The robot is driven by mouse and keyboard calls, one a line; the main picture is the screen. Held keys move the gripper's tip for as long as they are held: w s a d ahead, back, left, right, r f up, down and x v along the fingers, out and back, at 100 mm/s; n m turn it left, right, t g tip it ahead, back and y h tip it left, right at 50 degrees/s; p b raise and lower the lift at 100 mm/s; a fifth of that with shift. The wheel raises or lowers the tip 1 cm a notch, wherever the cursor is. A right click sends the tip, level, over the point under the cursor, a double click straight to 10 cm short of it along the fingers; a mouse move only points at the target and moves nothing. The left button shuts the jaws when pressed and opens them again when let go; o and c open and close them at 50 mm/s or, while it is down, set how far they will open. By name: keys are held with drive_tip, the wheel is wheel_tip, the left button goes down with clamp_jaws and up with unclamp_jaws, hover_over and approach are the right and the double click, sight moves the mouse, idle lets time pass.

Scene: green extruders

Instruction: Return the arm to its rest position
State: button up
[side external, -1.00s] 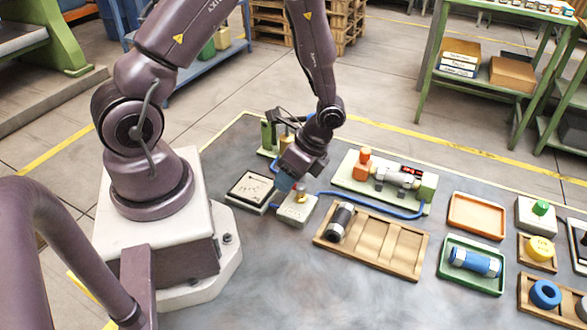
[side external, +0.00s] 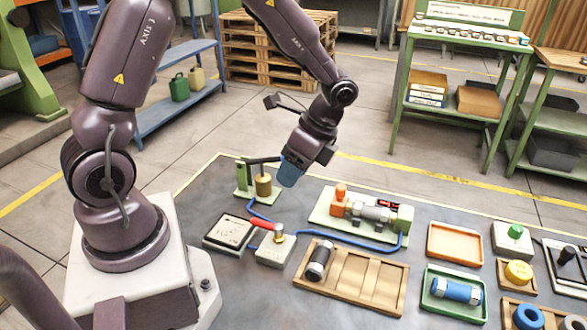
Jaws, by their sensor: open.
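My gripper (side external: 290,174), with blue at its tip, hangs at the end of my raised arm, above the back of the grey work table (side external: 200,290). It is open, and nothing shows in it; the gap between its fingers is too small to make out. Below and left of it is a white block (side external: 275,251) with a brass fitting and a red lever (side external: 266,225) pointing left. The gripper is clear of this block.
A green fixture with a brass weight (side external: 263,185) stands close left of my gripper. A bench unit (side external: 362,212) and a wooden tray (side external: 350,280) holding a dark cylinder lie to the right. Green (side external: 455,292) and orange (side external: 455,243) trays sit farther right.

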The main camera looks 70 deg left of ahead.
drive_tip(key=s+d+r+n+t+h, duration=0.1)
drive_tip(key=s+r+n+t, duration=0.3)
drive_tip(key=r, duration=0.5)
drive_tip(key=s+d+r+n+t, duration=0.3)
drive_tip(key=s+r+n+t, duration=0.2)
drive_tip(key=r, duration=0.4)
drive_tip(key=shift+s+d+n+t+h, duration=0.2)
drive_tip(key=shift+s+n+t+h, duration=0.1)
drive_tip(key=shift+s+t+h, duration=0.25)
